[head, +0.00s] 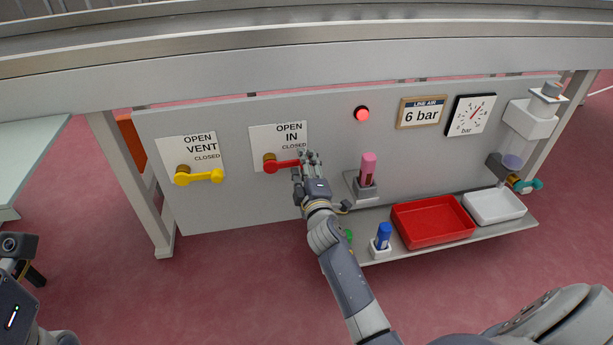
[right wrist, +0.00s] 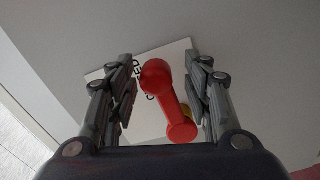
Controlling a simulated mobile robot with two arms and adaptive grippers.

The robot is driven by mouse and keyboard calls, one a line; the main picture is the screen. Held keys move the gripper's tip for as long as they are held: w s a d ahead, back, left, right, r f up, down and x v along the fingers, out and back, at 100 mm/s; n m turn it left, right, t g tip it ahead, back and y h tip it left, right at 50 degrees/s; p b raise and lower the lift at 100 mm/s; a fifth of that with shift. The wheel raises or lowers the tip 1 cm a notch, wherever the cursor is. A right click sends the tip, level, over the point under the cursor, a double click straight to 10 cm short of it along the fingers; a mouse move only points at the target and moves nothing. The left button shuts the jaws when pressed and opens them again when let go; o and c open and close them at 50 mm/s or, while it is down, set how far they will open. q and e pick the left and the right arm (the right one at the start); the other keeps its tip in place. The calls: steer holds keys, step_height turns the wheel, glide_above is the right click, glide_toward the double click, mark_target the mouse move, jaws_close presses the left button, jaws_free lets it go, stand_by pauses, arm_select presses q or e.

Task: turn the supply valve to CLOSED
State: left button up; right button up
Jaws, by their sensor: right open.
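The supply valve, on the plate (head: 262,137) marked IN, has a red handle (head: 281,164). The handle points right from its pivot, level, on the side of the word CLOSED; OPEN is printed above. My right gripper (head: 309,158) is at the handle's right end. In the right wrist view the red handle (right wrist: 172,105) lies between the two open fingers, with space on both sides. The fingers partly hide the plate. My left arm shows at the lower left edge; its fingers cannot be made out clearly.
A yellow VENT handle (head: 200,177) is to the left, also pointing right. A red lamp (head: 362,114), a 6 bar sign (head: 422,112) and a dial gauge (head: 470,115) are to the right. A red tray (head: 433,243) and white tray (head: 522,207) stand on the shelf below.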

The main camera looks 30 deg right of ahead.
steer(key=v, duration=1.1)
steer(key=shift+s, duration=0.2)
steer(key=shift+a, duration=0.15)
